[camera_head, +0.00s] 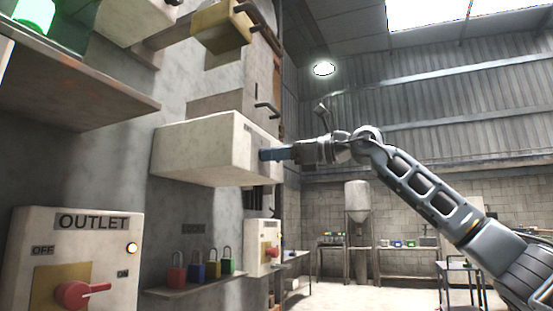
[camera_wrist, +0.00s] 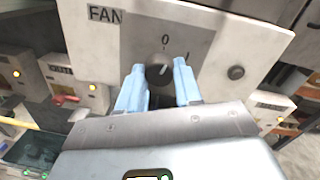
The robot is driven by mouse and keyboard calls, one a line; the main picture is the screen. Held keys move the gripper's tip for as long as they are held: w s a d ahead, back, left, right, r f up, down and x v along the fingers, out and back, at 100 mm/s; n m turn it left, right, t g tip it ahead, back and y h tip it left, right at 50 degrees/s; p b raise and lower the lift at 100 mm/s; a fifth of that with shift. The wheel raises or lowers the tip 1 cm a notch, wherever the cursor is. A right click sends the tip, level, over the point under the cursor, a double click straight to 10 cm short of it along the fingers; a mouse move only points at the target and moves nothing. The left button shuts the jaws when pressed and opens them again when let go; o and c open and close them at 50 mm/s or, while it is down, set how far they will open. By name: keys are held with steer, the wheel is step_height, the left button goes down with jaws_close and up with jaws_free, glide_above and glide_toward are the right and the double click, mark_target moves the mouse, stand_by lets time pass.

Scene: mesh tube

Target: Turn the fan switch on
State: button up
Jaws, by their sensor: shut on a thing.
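The fan box is a pale box on the wall (camera_head: 200,150); its face with the FAN label fills the top of the wrist view (camera_wrist: 90,50). The fan switch is a dark round knob (camera_wrist: 159,66) below a "0" mark, with an "I" mark to its upper right. Its exact pointing is hard to tell. My gripper (camera_wrist: 158,82) has its light-blue fingers on both sides of the knob, shut on it. In the head view my gripper (camera_head: 272,154) reaches the box face from the right; the knob is hidden there.
A dark round button or lamp (camera_wrist: 236,72) sits right of the knob. An OUTLET box (camera_head: 90,250) with a red handle stands at lower left. Several padlocks stand on a small shelf (camera_head: 195,288). A yellow box (camera_head: 222,27) hangs above. Open room lies to the right.

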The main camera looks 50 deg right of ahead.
steer(key=shift+f+m+b, duration=0.15)
steer(key=shift+m+b, duration=1.85)
steer(key=shift+m, duration=2.3)
steer(key=o, duration=1)
steer(key=shift+o, duration=0.2)
steer(key=b+v, duration=0.1)
steer(key=v, duration=0.6)
steer(key=shift+s, duration=0.4)
steer(key=shift+f, duration=0.1)
